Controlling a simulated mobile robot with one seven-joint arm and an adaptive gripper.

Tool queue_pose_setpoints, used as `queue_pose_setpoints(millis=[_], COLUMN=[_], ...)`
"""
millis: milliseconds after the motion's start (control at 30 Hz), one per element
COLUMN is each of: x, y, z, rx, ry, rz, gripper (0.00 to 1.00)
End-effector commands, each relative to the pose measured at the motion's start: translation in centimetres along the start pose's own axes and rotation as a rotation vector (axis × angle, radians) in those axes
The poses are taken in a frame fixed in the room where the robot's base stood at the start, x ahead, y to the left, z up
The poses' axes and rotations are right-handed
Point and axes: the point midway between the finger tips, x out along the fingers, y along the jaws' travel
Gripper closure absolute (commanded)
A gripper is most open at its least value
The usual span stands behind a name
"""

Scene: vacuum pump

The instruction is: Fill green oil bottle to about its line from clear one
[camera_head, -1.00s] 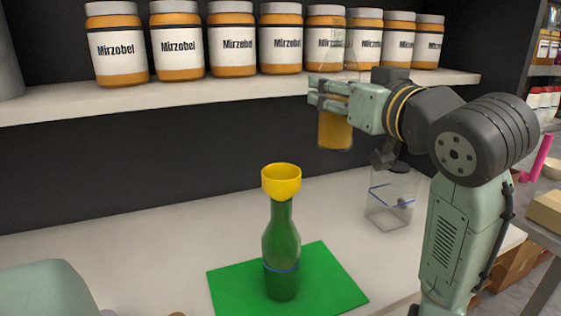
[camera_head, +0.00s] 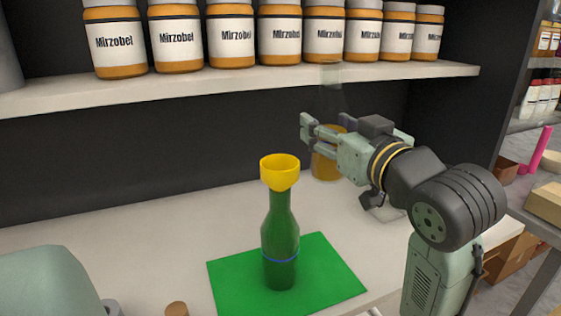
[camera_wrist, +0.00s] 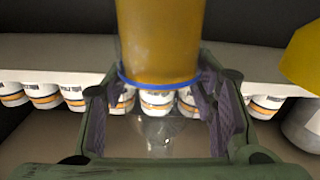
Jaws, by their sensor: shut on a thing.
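The green bottle (camera_head: 281,235) stands upright on a green mat (camera_head: 335,275), with a blue line around its lower body. A yellow funnel (camera_head: 280,176) sits in its mouth; a yellow edge (camera_wrist: 303,58) shows in the wrist view. The oil level inside is hard to tell through the glass. My gripper (camera_head: 322,138) is shut on the clear bottle (camera_head: 327,167), which is upright, with amber oil in its lower part. It is behind and right of the funnel. In the wrist view, the clear bottle (camera_wrist: 160,45) passes between my fingers (camera_wrist: 165,105), with its blue line there.
A shelf (camera_head: 230,88) with several Mirzobel jars (camera_head: 230,37) runs along the back, close to the clear bottle's neck. A clear vessel (camera_head: 385,210) is mostly hidden behind my arm. A cork (camera_head: 176,309) is at the front edge.

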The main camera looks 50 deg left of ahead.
Motion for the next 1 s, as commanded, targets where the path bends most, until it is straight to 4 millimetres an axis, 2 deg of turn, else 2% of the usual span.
queue_pose_setpoints(millis=[567,1000], x=[-0.02,-0.10], y=[0.02,-0.31], z=[-0.40,0.21], rx=[-0.274,-0.487], ry=[0.075,0.132], rz=[0.002,0.003], gripper=[0.87,0.87])
